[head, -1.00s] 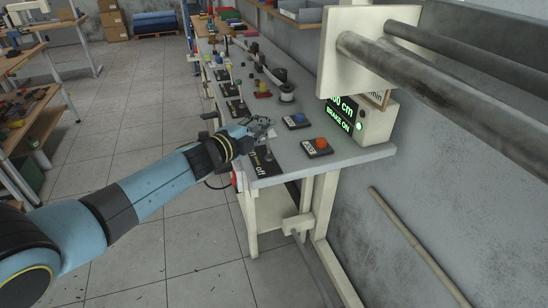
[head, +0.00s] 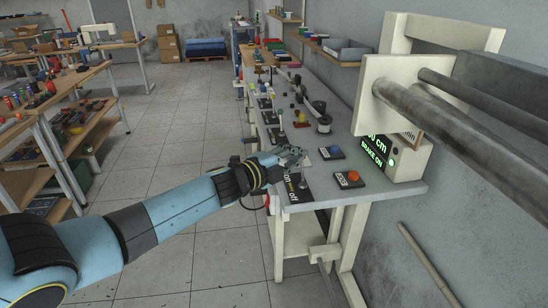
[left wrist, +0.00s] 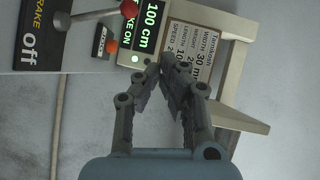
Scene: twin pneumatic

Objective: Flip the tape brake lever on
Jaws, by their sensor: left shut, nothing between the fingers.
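The tape brake lever (left wrist: 95,14) shows in the left wrist view at the upper left, a metal rod with a red knob (left wrist: 129,8). It leans to the right over a black plate (left wrist: 30,40) lettered "BRAKE" and "off". In the head view the on/off plate (head: 294,194) lies at the bench's near left corner. My left gripper (head: 290,155) is above the bench beside that plate, shut and empty. In the left wrist view its fingertips (left wrist: 166,66) are apart from the lever. The display (head: 373,152) reads "BRAKE ON" in green. My right gripper is not in view.
An orange-red button (head: 353,176) and a blue button (head: 334,150) sit on the bench (head: 395,196). Several other controls stand farther back. Thick grey rollers (head: 450,125) jut out at the right. The floor left of the bench is clear.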

